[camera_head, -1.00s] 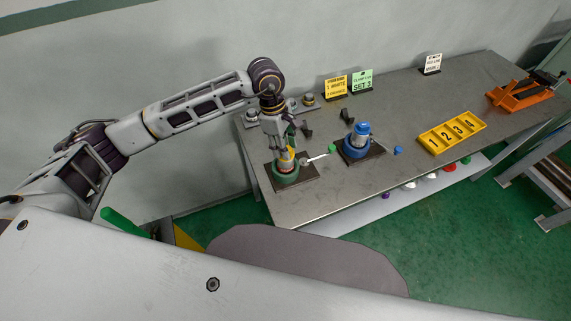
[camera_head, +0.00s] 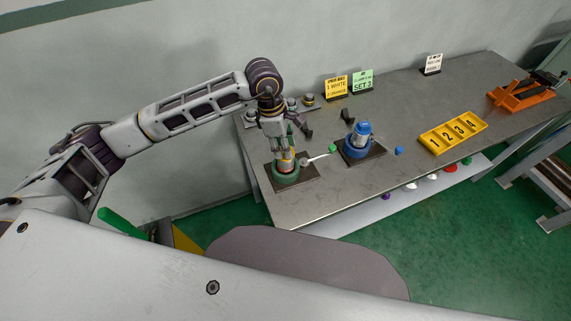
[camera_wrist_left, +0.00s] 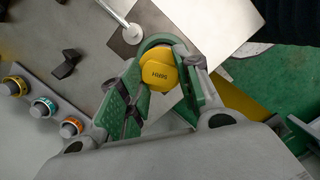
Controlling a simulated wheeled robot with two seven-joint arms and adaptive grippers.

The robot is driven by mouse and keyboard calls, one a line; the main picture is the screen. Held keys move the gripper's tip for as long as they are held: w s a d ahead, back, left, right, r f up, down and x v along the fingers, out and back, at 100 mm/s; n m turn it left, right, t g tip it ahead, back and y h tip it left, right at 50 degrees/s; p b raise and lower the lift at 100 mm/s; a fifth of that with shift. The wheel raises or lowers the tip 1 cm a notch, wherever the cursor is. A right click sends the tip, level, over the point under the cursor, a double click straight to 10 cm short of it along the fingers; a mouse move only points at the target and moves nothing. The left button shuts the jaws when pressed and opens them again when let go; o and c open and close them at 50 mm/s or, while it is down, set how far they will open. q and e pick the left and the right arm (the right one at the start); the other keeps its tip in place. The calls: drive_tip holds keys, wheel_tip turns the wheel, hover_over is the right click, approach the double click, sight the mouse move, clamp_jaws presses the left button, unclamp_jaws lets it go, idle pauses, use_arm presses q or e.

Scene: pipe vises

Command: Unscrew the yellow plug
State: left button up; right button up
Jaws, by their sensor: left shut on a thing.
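The yellow plug (camera_wrist_left: 158,69) sits in the green vise (camera_head: 286,176) at the left of the workbench; its flat top with dark lettering faces the left wrist camera. My left gripper (camera_head: 285,151) comes down from above onto the plug. In the left wrist view its green fingers (camera_wrist_left: 160,88) lie on both sides of the plug and are shut on it. My right gripper is not in view.
A blue vise (camera_head: 362,140) stands to the right, with a green-tipped lever (camera_head: 333,149) between. A blue piece (camera_head: 399,150) and a yellow numbered tray (camera_head: 452,132) lie further right. Signs stand along the back. An orange vise (camera_head: 520,95) is at the far right.

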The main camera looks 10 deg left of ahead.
use_arm(q)
drive_tip(key=shift+n+b, duration=0.3)
drive_tip(key=shift+n, duration=1)
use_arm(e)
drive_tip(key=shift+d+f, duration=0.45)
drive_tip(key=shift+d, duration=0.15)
use_arm(q)
drive_tip(key=shift+s+n+t+b, duration=0.1)
drive_tip(key=shift+n+t+b, duration=0.25)
drive_tip(key=shift+n, duration=0.35)
drive_tip(key=shift+n+b, duration=0.35)
drive_tip(key=shift+n, duration=0.65)
drive_tip(key=shift+n+t+y, duration=0.25)
drive_tip(key=shift+n+y, duration=0.05)
drive_tip(key=shift+n, duration=0.4)
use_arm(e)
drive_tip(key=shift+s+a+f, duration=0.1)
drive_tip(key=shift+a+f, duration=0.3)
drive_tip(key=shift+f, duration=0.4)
use_arm(q)
drive_tip(key=shift+n+b, duration=0.3)
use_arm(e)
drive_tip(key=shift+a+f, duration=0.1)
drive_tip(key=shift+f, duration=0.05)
